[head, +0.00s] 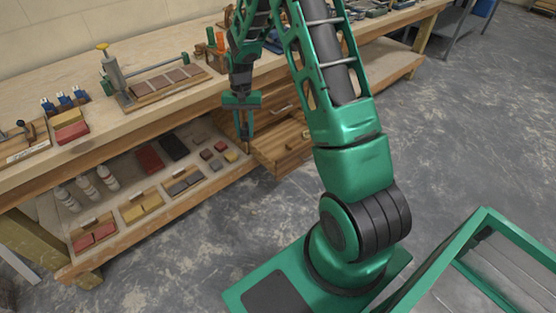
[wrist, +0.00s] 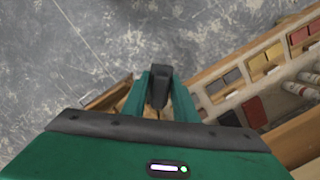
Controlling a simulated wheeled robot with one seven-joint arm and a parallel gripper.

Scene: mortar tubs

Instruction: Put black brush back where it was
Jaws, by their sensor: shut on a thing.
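My gripper (head: 243,108) hangs in front of the workbench edge, pointing down, and is shut on the black brush. In the wrist view the fingers of my gripper (wrist: 159,84) close around the brush (wrist: 158,90), which shows as a dark block between them. In the head view only a thin, dark lower part of the brush (head: 245,131) shows below the fingers. An open wooden drawer (head: 282,152) is beside and just right of the brush, with small items in it. I cannot tell whether the brush touches the drawer.
The lower shelf (head: 205,176) holds coloured blocks, trays and white bottles (head: 108,176). The benchtop (head: 92,93) carries a clamp-like tool, tile tray and blue items. A green-framed cart (head: 487,218) is at lower right. The grey floor (head: 210,250) before the shelf is clear.

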